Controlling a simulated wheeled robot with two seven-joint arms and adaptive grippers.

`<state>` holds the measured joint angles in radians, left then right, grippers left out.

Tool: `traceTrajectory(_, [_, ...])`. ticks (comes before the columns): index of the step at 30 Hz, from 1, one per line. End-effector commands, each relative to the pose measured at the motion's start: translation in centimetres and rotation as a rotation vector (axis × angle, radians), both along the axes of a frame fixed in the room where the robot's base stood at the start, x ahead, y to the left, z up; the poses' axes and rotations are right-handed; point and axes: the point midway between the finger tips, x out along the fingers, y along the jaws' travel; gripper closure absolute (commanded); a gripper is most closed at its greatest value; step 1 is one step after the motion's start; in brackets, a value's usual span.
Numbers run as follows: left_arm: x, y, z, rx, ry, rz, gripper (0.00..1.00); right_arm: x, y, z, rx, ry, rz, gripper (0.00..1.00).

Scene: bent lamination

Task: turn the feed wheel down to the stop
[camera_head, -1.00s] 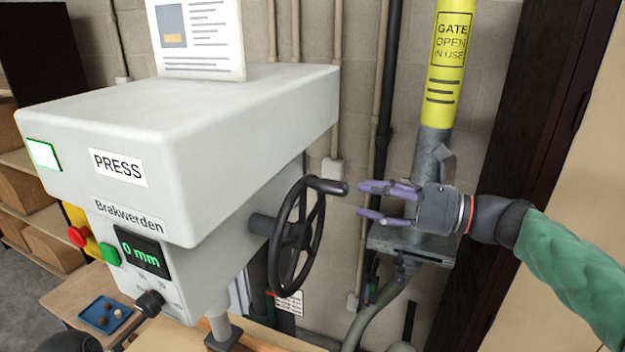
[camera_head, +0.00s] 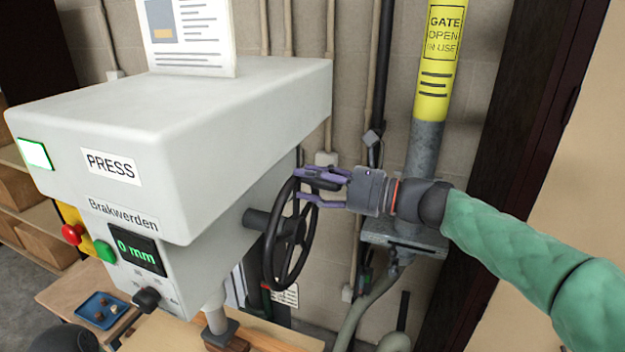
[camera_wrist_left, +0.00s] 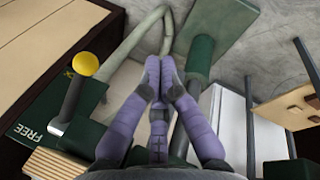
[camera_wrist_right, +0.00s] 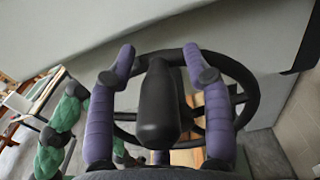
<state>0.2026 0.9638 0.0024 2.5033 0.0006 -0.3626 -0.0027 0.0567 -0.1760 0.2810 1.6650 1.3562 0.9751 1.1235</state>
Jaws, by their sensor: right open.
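The black feed wheel (camera_head: 290,234) sits on a shaft at the right side of the grey press (camera_head: 200,150). Its handle (camera_head: 318,182) is at the top of the rim. My right gripper (camera_head: 308,188) is open at that handle, one finger above and one below. In the right wrist view the handle (camera_wrist_right: 160,105) lies between the two purple fingers (camera_wrist_right: 160,72), apart from both. The press display (camera_head: 136,250) reads 0 mm. My left gripper (camera_wrist_left: 158,85) shows in the left wrist view with its fingertips together, nothing visible between them.
A yellow gate post (camera_head: 438,60) stands behind my right arm. A blue tray (camera_head: 101,310) with small pieces lies at the lower left. In the left wrist view a lever with a yellow knob (camera_wrist_left: 86,63) stands beside a FREE label (camera_wrist_left: 36,130).

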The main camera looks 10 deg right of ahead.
Motion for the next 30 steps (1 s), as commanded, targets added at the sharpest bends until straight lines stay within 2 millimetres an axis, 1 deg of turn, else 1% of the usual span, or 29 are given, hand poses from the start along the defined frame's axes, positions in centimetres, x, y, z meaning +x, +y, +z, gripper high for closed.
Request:
traceTrajectory(2, [0.0, 0.0, 0.0, 0.0, 0.0, 0.0, 1.0, 0.0, 0.0, 0.0, 0.0, 0.0, 0.0, 0.5])
traceTrajectory(3, [0.0, 0.0, 0.0, 0.0, 0.0, 0.0, 1.0, 0.0, 0.0, 0.0, 0.0, 0.0, 0.0, 0.55])
traceTrajectory(5, [0.0, 0.0, 0.0, 0.0, 0.0, 0.0, 1.0, 0.0, 0.0, 0.0, 0.0, 0.0, 0.0, 0.72])
traceTrajectory(6, [0.0, 0.0, 0.0, 0.0, 0.0, 0.0, 1.0, 0.0, 0.0, 0.0, 0.0, 0.0, 0.0, 0.83])
traceTrajectory(8, [0.0, 0.0, 0.0, 0.0, 0.0, 0.0, 1.0, 0.0, 0.0, 0.0, 0.0, 0.001, 0.0, 1.0])
traceTrajectory(15, [0.0, 0.0, -0.1, 0.0, 0.0, 0.0, 1.0, 0.0, 0.0, -0.2, -0.004, -0.001, 0.0, 1.0])
traceTrajectory(20, [0.0, 0.0, -0.8, 0.0, 0.0, 0.0, 1.0, -0.3, 0.3, -0.4, -0.023, -0.026, 0.001, 1.0])
traceTrajectory(26, [0.0, 0.0, -2.6, 0.0, 0.0, 0.0, 1.0, -1.4, 1.0, -0.6, -0.081, -0.114, 0.003, 1.0])
traceTrajectory(30, [0.0, 0.0, -4.5, 0.0, 0.0, 0.0, 1.0, -2.5, 1.8, -0.9, -0.145, -0.208, 0.003, 1.0])
